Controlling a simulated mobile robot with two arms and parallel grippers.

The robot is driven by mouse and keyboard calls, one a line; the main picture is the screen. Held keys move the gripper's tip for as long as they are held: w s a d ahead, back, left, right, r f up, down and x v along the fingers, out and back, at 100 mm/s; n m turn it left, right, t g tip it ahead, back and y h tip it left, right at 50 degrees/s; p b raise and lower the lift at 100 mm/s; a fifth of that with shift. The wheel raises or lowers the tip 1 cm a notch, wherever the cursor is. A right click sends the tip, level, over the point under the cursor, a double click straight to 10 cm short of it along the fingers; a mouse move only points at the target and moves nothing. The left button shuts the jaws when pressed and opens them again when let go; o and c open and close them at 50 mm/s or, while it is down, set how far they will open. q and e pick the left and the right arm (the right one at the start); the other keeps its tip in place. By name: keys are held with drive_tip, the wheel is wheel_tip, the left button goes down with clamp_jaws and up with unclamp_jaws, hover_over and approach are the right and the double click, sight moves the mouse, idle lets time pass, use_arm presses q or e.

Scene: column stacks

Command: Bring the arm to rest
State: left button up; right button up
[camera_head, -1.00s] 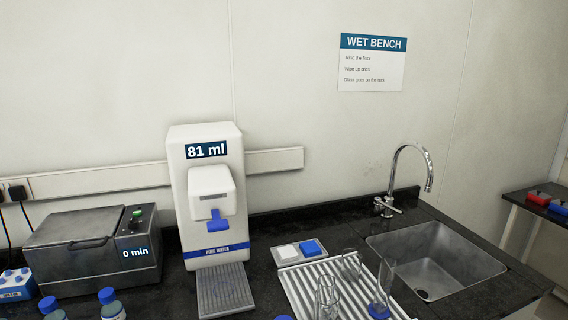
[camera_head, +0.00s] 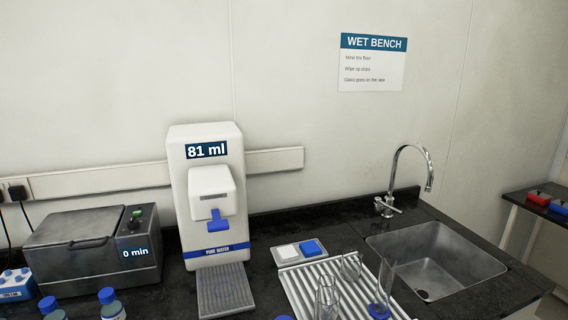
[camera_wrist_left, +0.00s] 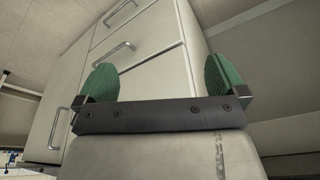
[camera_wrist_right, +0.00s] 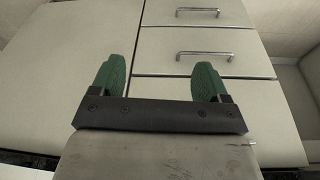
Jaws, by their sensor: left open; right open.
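My left gripper (camera_wrist_left: 163,82) shows in the left wrist view with its two green fingers wide apart and nothing between them. White cabinet drawers with metal handles are behind it. My right gripper (camera_wrist_right: 161,84) shows in the right wrist view, also open and empty, in front of a white cabinet with drawers (camera_wrist_right: 195,75). Neither arm nor gripper shows in the head view. I cannot tell the exact gap between the fingers and the cabinet fronts.
On the dark bench stand a water dispenser (camera_head: 207,190) reading 81 ml, a grey bath (camera_head: 85,255) reading 0 min, blue-capped bottles (camera_head: 110,304), a ribbed rack (camera_head: 305,285) with glassware, and a sink (camera_head: 435,258) with a tap (camera_head: 408,160). No arm is over the bench.

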use_arm(q)
drive_tip(key=s+f, duration=0.3)
drive_tip(key=f, duration=0.5)
drive_tip(key=s+f, duration=0.2)
drive_tip(key=f, duration=0.6)
use_arm(e)
drive_tip(key=s+f, duration=0.3)
drive_tip(key=f, duration=0.5)
drive_tip(key=s+f, duration=0.2)
drive_tip(key=f, duration=0.6)
use_arm(q)
drive_tip(key=s+a+f+g, duration=0.1)
drive_tip(key=s+a+f, duration=0.2)
drive_tip(key=s+f, duration=0.8)
drive_tip(key=s, duration=0.3)
drive_tip(key=shift+f+g, duration=0.3)
drive_tip(key=shift+g, duration=0.1)
use_arm(e)
drive_tip(key=s+d+f+g, duration=0.1)
drive_tip(key=s+d+f, duration=0.2)
drive_tip(key=s+f, duration=0.8)
drive_tip(key=s, duration=0.2)
drive_tip(key=shift+s+f+g, duration=0.3)
drive_tip(key=shift+s+g, duration=0.1)
use_arm(q)
drive_tip(key=shift+a, duration=0.1)
use_arm(e)
drive_tip(key=shift+d, duration=0.1)
